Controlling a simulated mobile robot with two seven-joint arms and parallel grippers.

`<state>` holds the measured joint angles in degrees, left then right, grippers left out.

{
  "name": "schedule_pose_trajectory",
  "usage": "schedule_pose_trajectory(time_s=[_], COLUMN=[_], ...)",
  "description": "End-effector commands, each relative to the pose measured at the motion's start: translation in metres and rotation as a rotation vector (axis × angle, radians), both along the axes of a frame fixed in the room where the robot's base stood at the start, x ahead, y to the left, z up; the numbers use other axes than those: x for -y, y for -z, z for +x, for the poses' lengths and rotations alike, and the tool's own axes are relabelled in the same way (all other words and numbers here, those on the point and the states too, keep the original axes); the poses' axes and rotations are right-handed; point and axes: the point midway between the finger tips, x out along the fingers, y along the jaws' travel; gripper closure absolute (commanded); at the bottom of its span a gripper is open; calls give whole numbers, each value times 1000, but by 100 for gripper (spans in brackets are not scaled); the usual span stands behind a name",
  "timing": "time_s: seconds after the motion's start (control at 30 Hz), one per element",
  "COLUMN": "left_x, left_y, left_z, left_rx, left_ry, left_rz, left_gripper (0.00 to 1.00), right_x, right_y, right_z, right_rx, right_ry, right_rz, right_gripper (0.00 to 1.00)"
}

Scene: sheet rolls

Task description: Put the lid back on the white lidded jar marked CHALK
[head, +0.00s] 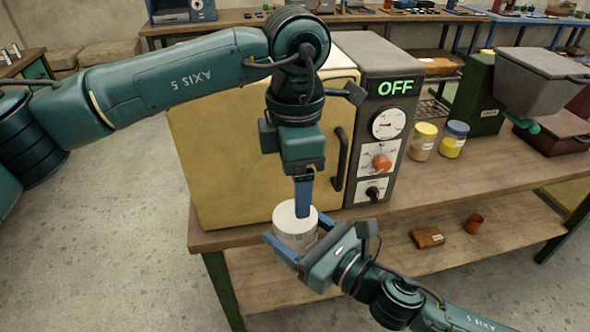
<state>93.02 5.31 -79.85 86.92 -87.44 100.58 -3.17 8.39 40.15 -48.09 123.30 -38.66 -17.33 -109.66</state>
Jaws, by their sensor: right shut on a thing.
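The white jar (291,238) is a pale cylinder at the front left corner of the bench, in front of the oven. My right gripper (297,230) comes from the lower right and is shut around its side, with one blue finger on the near left. My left gripper (303,212) points straight down at the jar's top, its blue fingers seen edge-on over the pale round top. I cannot tell whether it holds the lid, or whether that top is the lid. The CHALK marking is not readable.
A yellow-sided oven (260,150) reading OFF stands close behind the jar. Jars with yellow (424,140) and blue (454,138) lids stand right of it, near a green machine (487,105). A brown block (427,237) and a small copper cup (473,224) lie on the lower shelf.

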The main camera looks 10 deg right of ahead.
Motion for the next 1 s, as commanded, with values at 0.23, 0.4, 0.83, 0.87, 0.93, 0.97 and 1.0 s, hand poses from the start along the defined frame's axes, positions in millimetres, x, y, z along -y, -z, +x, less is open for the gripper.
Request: schedule_pose_trajectory(time_s=[0.23, 0.4, 0.83, 0.87, 0.93, 0.97, 1.0], left_x=[0, 0, -1, -1, -1, -1, -1], left_y=[-12, -14, -4, -1, 9, 14, 21], left_z=[0, 0, 0, 0, 0, -1, 0], left_rx=[0, 0, 0, 0, -3, -3, -2], left_ry=[-327, -396, -397, -398, -397, -397, -397], left_rz=[-1, 0, 2, 3, 1, 1, 2], left_gripper=[26, 26, 26, 26, 26, 26, 26], right_x=[0, 0, 0, 0, 0, 0, 0], right_y=[-1, -1, -1, -1, -1, -1, -1], right_z=[0, 0, 0, 0, 0, 0, 0], right_rx=[3, 3, 3, 2, 2, 2, 2], right_ry=[-1, -1, -1, 0, -1, -1, -1], right_rz=[1, 1, 1, 1, 1, 1, 1], right_gripper=[96, 96, 96, 96, 96, 96, 96])
